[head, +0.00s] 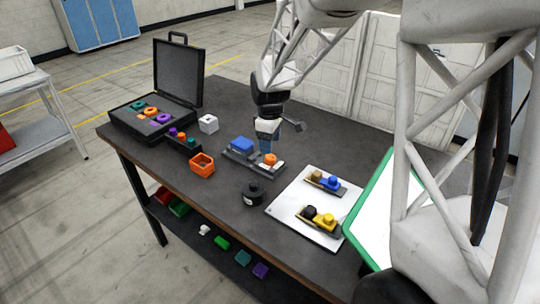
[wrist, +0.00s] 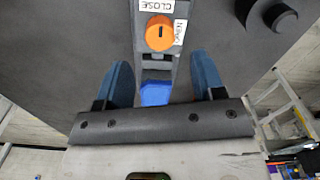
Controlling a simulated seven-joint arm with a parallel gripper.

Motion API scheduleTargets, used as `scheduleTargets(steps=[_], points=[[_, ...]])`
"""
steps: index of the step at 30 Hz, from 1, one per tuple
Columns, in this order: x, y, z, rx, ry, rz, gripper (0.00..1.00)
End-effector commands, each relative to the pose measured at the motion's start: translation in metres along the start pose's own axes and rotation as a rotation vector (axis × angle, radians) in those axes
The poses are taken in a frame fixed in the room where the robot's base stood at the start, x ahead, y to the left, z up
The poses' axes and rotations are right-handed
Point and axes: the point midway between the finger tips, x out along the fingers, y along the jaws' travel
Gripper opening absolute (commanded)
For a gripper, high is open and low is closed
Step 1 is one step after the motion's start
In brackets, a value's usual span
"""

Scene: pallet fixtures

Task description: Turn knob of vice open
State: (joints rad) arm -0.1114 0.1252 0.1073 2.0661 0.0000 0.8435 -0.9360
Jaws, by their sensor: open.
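The vice (head: 238,161) is a grey fixture lying on the dark table, with a blue block (head: 241,144) at its left end. Its orange round knob (head: 270,159) is at the right end. In the wrist view the knob (wrist: 160,33) has a dark slot along the picture's vertical, a "CLOSE" label above it and a second label to its right, hard to read. My gripper (wrist: 160,62) is open and empty, its two blue fingers spread either side of the vice body, apart from the knob. In the head view my gripper (head: 267,147) hangs just above the knob.
A black round part (head: 253,193) stands in front of the vice. A white board (head: 288,213) with small fixtures lies to the right. An orange open box (head: 202,164), a white cube (head: 208,124) and an open black case (head: 180,75) are to the left.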

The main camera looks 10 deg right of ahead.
Motion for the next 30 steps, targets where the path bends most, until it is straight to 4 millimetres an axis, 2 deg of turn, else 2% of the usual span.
scheduleTargets(steps=[9,13,18,27,30], points=[[0.039,0.0,0.0,0.0,-0.001,-0.001,0.63],[0.05,0.0,0.0,0.0,-0.001,-0.001,0.63],[0.058,0.0,0.0,0.0,0.0,0.0,0.63],[0.058,0.0,0.0,0.0,0.0,0.001,0.63],[0.058,0.0,0.0,0.0,0.0,0.0,0.47]])
